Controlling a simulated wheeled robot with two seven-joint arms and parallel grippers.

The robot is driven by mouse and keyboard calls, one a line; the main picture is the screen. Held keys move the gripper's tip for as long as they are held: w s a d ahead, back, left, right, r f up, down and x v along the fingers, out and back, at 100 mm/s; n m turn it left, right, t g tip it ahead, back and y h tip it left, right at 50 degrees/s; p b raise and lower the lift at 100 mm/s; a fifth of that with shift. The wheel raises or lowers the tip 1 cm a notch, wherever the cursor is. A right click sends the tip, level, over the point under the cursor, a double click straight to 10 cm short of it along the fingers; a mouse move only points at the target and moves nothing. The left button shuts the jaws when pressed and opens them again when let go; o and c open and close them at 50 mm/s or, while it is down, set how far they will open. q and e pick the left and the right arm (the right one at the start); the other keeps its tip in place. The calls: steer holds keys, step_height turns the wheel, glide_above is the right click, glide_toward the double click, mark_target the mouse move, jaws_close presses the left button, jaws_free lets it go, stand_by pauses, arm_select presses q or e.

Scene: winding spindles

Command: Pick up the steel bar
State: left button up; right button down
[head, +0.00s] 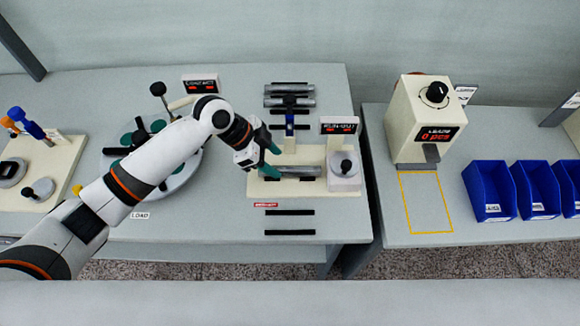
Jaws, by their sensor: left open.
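A grey steel bar (300,171) lies level across the cream run-out fixture (258,187), in front of the run-out display. My left gripper (271,160), with teal fingertips, is open at the left end of this bar. The fingers partly cover that end, and I cannot tell whether they touch it. More grey bars (290,89) lie on dark supports behind the fixture. My right gripper is not in view.
A run-out display (340,125) and a round knob (346,165) stand right of the bar. A round turntable (185,176) lies under my left arm. Black strips (290,232) lie in front. A cream counter box (425,118) and blue bins (489,190) stand on the right table.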

mark_target(286, 168)
arm_select(q)
steer(key=p+x, duration=0.1)
steer(key=x, duration=0.1)
steer(key=p+x, duration=0.1)
steer(key=x, duration=0.2)
steer(key=shift+w, duration=0.25)
steer(key=shift+d+f, duration=0.1)
steer(key=shift+f, duration=0.25)
steer(key=shift+c, duration=0.5)
steer(key=shift+w+r, duration=0.1)
jaws_close()
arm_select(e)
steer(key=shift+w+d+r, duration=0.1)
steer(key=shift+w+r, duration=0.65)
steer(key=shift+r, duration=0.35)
